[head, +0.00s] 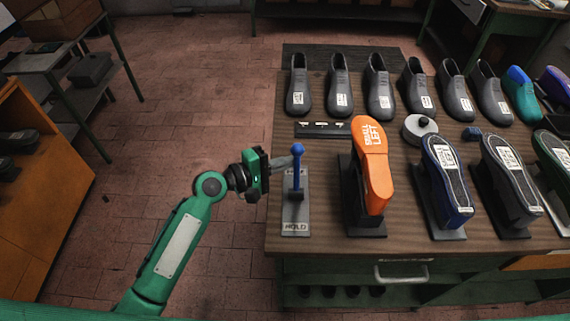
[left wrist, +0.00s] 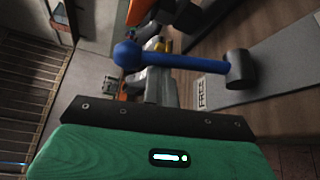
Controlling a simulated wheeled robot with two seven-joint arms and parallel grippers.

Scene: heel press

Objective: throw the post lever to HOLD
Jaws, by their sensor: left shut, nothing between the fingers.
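The post lever (head: 297,175) is a blue rod with a ball knob, at the left end of the bench. It stands on a grey plate (head: 295,215) with HOLD printed at its near end. The rod looks roughly upright; I cannot tell its exact lean. My left gripper (head: 290,161) is shut and empty, its fingers close to the upper rod on the left side. In the left wrist view the lever (left wrist: 195,62) crosses just beyond the fingertips (left wrist: 160,82), and a FREE label (left wrist: 201,94) shows on the plate. I cannot tell whether they touch. My right gripper is not in view.
An orange shoe form (head: 372,165) on a black stand is right of the lever, with blue (head: 447,180) and grey (head: 503,175) ones beyond. Several dark lasts line the back of the bench (head: 400,248). A black strip (head: 323,129) lies behind the lever. Floor left of the bench is free.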

